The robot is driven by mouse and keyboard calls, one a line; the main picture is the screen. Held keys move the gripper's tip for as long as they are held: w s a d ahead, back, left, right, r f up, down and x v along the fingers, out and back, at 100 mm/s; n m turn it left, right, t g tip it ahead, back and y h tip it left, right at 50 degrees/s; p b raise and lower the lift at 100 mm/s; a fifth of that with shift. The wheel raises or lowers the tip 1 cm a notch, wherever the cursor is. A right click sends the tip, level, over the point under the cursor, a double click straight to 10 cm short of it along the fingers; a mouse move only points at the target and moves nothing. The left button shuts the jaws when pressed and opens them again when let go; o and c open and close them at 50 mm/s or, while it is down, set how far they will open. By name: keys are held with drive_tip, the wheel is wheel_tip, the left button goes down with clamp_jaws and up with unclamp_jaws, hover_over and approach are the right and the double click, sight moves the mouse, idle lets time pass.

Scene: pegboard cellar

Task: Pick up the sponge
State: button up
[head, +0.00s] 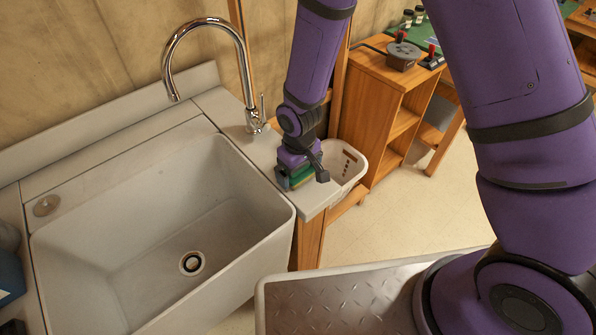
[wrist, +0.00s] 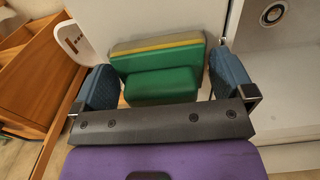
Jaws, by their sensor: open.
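A green block with a yellow stripe and a grey-brown far side, which looks like the sponge (wrist: 158,48), shows in the wrist view, with a smaller plain green block (wrist: 162,86) in front of it. I cannot tell whether the two are joined. My gripper (wrist: 161,68) is open, with one blue-padded finger on each side of the green blocks and gaps showing between. In the head view my gripper (head: 298,180) is low over the narrow counter right of the sink. A little green (head: 301,182) shows there, mostly hidden by the gripper.
A white basket (head: 345,168) stands right beside my gripper. The deep sink (head: 150,230) is to the left, with a tall chrome faucet (head: 243,50) behind. A wooden shelf unit (head: 385,110) stands at the back right.

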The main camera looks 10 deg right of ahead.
drive_tip(key=shift+f, duration=0.3)
drive_tip(key=shift+c, duration=0.5)
drive_tip(key=c, duration=0.8)
drive_tip(key=shift+c, duration=0.2)
drive_tip(key=shift+r, duration=0.1)
